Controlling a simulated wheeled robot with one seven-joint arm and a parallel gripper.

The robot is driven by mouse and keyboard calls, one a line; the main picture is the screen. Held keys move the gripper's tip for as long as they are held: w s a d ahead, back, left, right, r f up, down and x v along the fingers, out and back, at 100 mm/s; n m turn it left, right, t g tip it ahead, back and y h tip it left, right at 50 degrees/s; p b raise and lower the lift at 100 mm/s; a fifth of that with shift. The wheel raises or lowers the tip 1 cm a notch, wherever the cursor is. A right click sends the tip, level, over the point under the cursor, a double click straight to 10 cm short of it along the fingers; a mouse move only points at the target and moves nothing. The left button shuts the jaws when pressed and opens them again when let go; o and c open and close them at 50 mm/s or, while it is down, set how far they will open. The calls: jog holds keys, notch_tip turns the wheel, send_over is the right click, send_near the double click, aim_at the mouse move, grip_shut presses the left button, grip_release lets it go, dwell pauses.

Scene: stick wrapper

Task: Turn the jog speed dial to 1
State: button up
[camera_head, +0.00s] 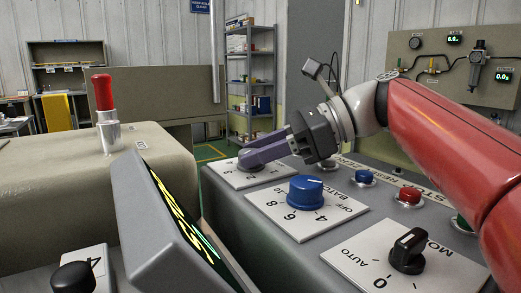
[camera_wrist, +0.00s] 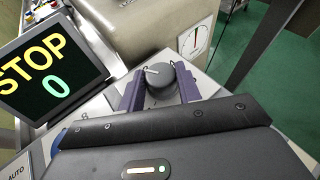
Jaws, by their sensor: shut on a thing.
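The jog speed dial is a round grey knob (camera_wrist: 160,88) with a white pointer mark, in the upper middle of the wrist view. The mark points to the upper left there. In the head view it sits on a white scale plate (camera_head: 230,178) at the far end of the console and is largely hidden by my fingers. My gripper (camera_head: 252,157) has its two purple fingers on either side of the knob, shut on it. Most scale numbers are covered, so the exact setting cannot be read.
A blue batch dial (camera_head: 306,192), a black mode knob (camera_head: 408,250), a red button (camera_head: 410,195) and a blue button (camera_head: 364,176) stand on the console. A tilted display (camera_wrist: 45,75) reads STOP and 0. A red-handled lever (camera_head: 103,95) stands on the machine at left.

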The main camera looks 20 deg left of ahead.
dwell(0.3)
jog(key=o, duration=1)
jog(key=shift+c, duration=0.2)
jog(key=shift+v, duration=3.9)
